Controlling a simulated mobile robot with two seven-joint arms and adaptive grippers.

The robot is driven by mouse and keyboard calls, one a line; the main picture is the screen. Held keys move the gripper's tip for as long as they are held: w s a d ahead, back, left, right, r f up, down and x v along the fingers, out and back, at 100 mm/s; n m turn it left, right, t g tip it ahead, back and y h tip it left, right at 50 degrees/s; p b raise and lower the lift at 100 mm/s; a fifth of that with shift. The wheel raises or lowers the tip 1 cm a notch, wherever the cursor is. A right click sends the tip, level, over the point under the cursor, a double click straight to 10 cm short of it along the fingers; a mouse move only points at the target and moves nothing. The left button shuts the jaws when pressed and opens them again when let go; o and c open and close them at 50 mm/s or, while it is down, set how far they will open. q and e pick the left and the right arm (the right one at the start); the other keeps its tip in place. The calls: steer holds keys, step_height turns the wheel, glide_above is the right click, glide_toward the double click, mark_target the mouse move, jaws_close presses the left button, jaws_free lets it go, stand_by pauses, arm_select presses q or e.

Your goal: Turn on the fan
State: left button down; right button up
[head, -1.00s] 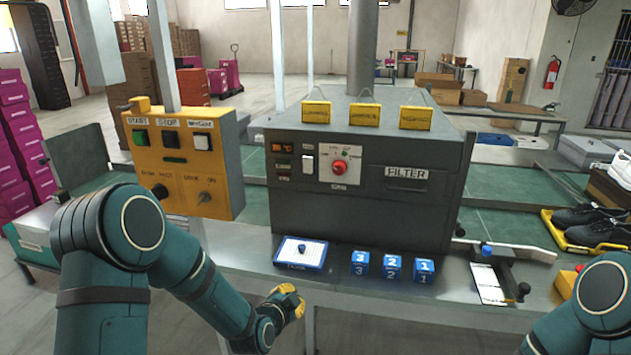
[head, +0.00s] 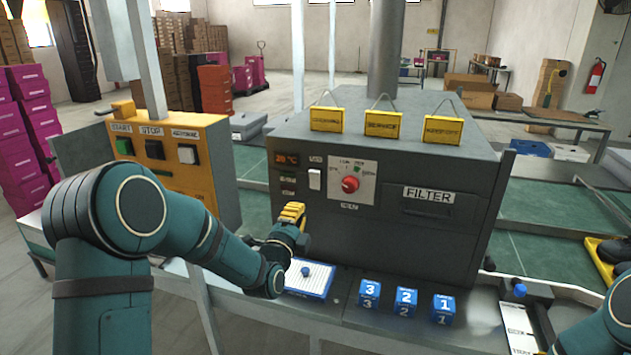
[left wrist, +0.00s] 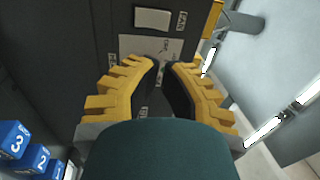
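A white rocker switch (head: 315,179) sits on the front of the grey machine (head: 390,215), left of a panel with a red knob (head: 350,184). In the left wrist view the white switch (left wrist: 152,18) is at the top, with a label beside it that seems to read FAN. My left gripper (head: 292,212) is in front of the machine, below and left of the switch, apart from it. In the left wrist view its yellow fingers (left wrist: 165,68) have a narrow empty gap between the tips. The red knob is hidden there. My right gripper is out of view.
A yellow control box (head: 190,165) with START and STOP buttons stands left of the machine. A white-topped blue board (head: 315,279) and blue number blocks (head: 405,302) lie on the table below the machine. Yellow signs (head: 383,123) stand on top of it.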

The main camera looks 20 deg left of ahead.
mark_target(317, 177)
arm_select(q)
steer(key=shift+w, duration=0.1)
steer(key=w, duration=0.4)
steer(key=w+r, duration=0.1)
steer(key=w, duration=0.4)
steer(key=w+r, duration=0.1)
steer(key=w, duration=0.3)
steer(key=shift+w+d+r+b, duration=0.1)
steer(key=shift+w+d+b, duration=0.15)
steer(key=shift+w+b, duration=0.15)
